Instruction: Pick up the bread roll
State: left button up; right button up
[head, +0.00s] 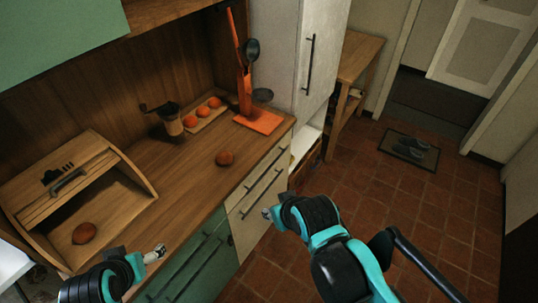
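A brown bread roll (84,233) lies inside the open wooden bread box (40,187) at the left of the counter. Another round, reddish-brown item (225,158) lies on the open middle of the counter; I cannot tell whether it is also a roll. My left gripper (157,252) is by the counter's front edge, right of the bread box and apart from both items. My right gripper (267,212) is in front of the drawers, apart from everything on the counter. The fingers of both are too small to tell open from shut.
A hand grinder (169,122) and a small wooden tray (194,128) with 3 orange round items stand at the back. An orange stand (258,122) with hanging ladles is at the counter's right end. A tall white cabinet (290,50) lies beyond. The counter's middle is mostly free.

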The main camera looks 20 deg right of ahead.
aim_at(224, 158)
jog(key=z, duration=0.3)
jog(key=i+l+z, duration=0.2)
jog(key=i+l, duration=0.7)
jog(key=l, duration=0.15)
